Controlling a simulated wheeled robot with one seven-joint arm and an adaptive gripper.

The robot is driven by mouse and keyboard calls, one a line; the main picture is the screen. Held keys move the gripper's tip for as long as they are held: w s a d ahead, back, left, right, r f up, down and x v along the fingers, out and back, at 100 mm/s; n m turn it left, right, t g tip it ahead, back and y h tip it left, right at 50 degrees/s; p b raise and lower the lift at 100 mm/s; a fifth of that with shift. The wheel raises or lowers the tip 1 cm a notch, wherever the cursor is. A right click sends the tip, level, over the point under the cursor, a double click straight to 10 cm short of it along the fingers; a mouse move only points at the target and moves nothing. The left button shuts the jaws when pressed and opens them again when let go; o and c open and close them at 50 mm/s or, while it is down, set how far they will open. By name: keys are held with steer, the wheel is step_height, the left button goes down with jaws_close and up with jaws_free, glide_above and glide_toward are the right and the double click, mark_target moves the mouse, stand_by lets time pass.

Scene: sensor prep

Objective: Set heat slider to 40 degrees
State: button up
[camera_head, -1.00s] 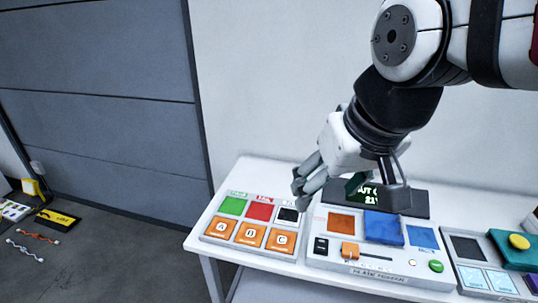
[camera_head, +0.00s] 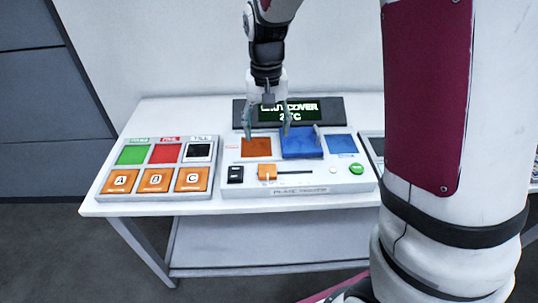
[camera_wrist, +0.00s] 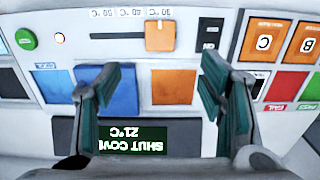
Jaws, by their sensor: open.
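The heat slider has an orange knob (camera_head: 267,172) at the left end of a dark slot (camera_head: 295,172) on the white heater panel (camera_head: 300,190). In the wrist view, which is upside down, the knob (camera_wrist: 160,38) sits by the lowest of three degree marks; the 40 mark (camera_wrist: 130,14) is the middle one. My gripper (camera_head: 266,128) is open and empty, pointing down above the orange square behind the knob. Its two fingers (camera_wrist: 158,75) stand apart in the wrist view, not touching the knob. The display (camera_head: 290,110) reads SHUT COVER, 21°C.
A raised blue cover (camera_head: 301,143) stands beside the orange square (camera_head: 255,148). A black switch (camera_head: 235,174) is left of the knob; a green button (camera_head: 356,169) is to the right. A panel of coloured squares and lettered blocks (camera_head: 155,180) lies left.

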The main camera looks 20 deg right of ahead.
mark_target(267, 170)
step_height(267, 170, down, 14)
steer(key=shift+r, duration=0.2)
steer(key=shift+c, duration=0.3)
jaws_close()
steer(key=d, duration=0.1)
steer(key=s+d, duration=0.1)
steer(key=d, duration=0.2)
steer(key=shift+s+d, duration=0.3)
steer(key=shift+d, duration=0.1)
steer(key=shift+o, duration=0.3)
jaws_free()
steer(key=shift+r, duration=0.1)
